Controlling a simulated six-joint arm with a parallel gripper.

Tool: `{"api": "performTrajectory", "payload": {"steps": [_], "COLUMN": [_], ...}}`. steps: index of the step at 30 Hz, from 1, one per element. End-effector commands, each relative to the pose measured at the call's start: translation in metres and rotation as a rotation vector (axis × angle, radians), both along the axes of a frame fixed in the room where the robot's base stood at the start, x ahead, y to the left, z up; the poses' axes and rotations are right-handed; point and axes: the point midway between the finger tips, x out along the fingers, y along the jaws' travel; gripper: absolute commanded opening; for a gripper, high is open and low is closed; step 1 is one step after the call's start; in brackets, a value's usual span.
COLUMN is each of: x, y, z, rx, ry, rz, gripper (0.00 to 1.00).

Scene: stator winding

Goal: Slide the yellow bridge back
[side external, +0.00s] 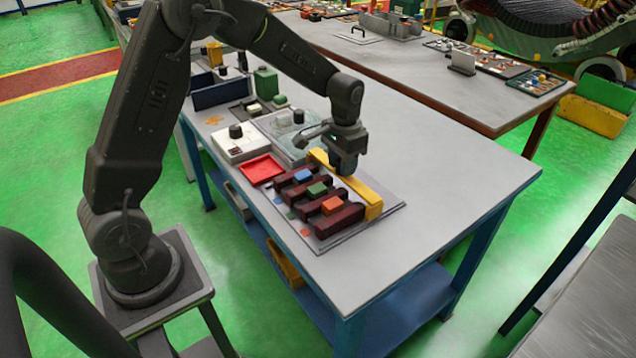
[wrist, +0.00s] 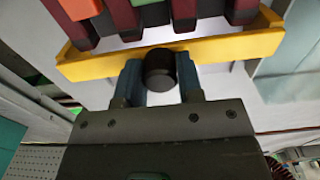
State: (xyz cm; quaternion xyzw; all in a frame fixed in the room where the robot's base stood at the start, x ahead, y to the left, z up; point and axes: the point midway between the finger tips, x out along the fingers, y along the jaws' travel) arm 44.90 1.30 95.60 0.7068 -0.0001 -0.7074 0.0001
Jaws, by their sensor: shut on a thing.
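The yellow bridge (side external: 368,193) is a long yellow bar lying along the far ends of the dark red bars (side external: 341,219) on a grey plate. My gripper (side external: 343,165) is down at the bridge, nearer its upper-left end in the side view. In the wrist view the yellow bridge (wrist: 222,47) spans across, close along the ends of the dark red bars (wrist: 122,18). My gripper's two blue fingers (wrist: 160,80) reach the bridge with a dark round knob (wrist: 160,68) between them. The fingers are shut on this knob, which stands at the bridge's side.
A red tray (side external: 262,169) and a white box with a black knob (side external: 240,143) stand to the left. The table to the right is clear.

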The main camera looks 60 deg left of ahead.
Motion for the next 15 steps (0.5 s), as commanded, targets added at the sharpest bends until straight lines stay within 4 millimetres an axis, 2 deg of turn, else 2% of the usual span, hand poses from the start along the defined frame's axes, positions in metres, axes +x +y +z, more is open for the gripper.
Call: {"api": "performTrajectory", "payload": {"steps": [15], "x": [0.026], "y": [0.000], "z": [0.001], "rx": [0.001], "ry": [-0.006], "rz": [0.000], "gripper": [0.21]}}
